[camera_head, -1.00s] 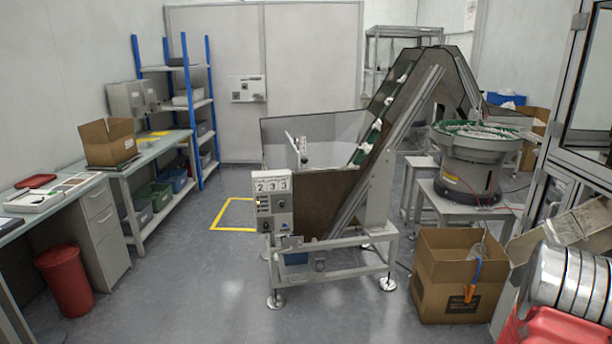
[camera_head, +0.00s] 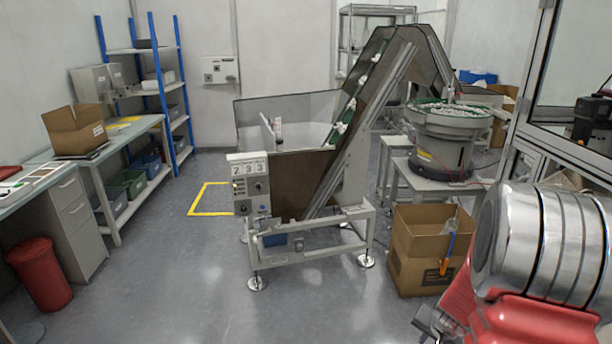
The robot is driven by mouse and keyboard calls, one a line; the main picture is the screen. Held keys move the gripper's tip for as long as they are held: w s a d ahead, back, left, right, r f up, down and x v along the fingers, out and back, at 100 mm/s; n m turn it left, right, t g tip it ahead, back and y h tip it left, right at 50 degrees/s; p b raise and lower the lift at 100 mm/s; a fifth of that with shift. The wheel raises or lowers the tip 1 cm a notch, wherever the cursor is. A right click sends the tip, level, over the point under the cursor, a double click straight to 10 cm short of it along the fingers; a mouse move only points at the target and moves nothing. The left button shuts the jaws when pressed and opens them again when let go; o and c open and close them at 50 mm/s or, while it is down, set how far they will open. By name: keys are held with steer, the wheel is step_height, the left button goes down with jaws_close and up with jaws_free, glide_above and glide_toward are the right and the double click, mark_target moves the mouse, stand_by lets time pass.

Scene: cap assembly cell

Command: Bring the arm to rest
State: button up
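My arm shows at the lower right, with a silver ribbed joint (camera_head: 540,245) and red links below it. A small grey metal part (camera_head: 428,322) shows at the bottom edge, left of the red link. It may belong to my gripper, but it is cut off by the picture edge. No fingertips can be made out, and I see nothing held.
An inclined conveyor (camera_head: 335,180) stands mid-view on a grey frame. An open cardboard box (camera_head: 420,262) is close to my arm's left. A bowl feeder (camera_head: 445,150) and a glazed machine frame (camera_head: 530,90) stand behind. The floor at the front left (camera_head: 165,290) is clear.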

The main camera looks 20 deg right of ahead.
steer(key=s+a+r+n, duration=0.3)
steer(key=s+a+r, duration=0.1)
steer(key=a+r, duration=0.5)
steer(key=s+a+r+n+t+y, duration=0.1)
steer(key=s+a+r+n, duration=0.2)
steer(key=a+r, duration=0.6)
steer(key=s+a+r+n+y, duration=0.1)
steer(key=s+a+r+n, duration=0.3)
steer(key=a+r, duration=0.5)
steer(key=a+n, duration=0.1)
steer(key=a, duration=0.3)
steer(key=shift+s+a+t, duration=0.2)
steer(key=shift+s+t, duration=0.1)
steer(key=shift+s, duration=0.05)
